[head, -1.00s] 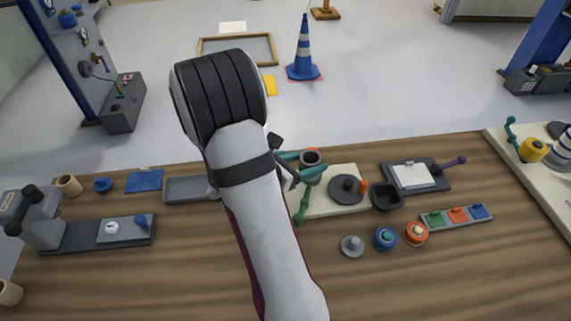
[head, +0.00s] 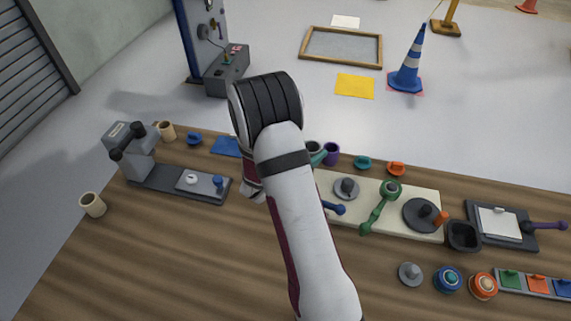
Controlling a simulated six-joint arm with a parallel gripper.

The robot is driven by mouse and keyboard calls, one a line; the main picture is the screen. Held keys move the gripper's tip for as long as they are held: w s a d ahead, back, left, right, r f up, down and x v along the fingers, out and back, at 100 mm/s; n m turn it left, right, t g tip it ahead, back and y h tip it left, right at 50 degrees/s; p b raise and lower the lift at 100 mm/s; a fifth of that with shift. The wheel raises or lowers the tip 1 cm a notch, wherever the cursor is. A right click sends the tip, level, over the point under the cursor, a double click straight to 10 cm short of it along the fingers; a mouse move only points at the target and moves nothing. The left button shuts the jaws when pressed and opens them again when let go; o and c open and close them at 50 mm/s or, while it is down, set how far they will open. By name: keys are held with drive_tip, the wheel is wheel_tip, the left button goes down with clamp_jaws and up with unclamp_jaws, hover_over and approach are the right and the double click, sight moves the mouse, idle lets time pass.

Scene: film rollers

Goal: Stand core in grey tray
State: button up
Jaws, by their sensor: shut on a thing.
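My gripper (head: 318,158) is mostly hidden behind my forearm. One teal finger shows at the arm's right edge. It is shut on a grey, hollow core (head: 313,147), whose open rim shows just right of the arm, near the back of the bench. The core's lower part is hidden, so its height above the bench cannot be told. The grey tray is not visible now; my arm covers the area right of the blue mat (head: 227,146).
A purple cup (head: 331,153) stands close beside the core. A cream board (head: 325,183) with a green crank (head: 380,207) lies to the right. A dark square bin (head: 463,236) stands past it.

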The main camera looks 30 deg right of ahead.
drive_tip(key=w+a+f, duration=0.2)
drive_tip(key=w, duration=0.1)
drive_tip(key=w+a+f, duration=0.1)
drive_tip(key=shift+w+f, duration=0.2)
drive_tip(key=shift+w, duration=0.15)
wheel_tip(320, 180, down, 4)
drive_tip(key=shift+a+f, duration=0.1)
drive_tip(key=shift+f, duration=0.1)
drive_tip(key=o, duration=1.4)
drive_tip(key=shift+c, duration=0.2)
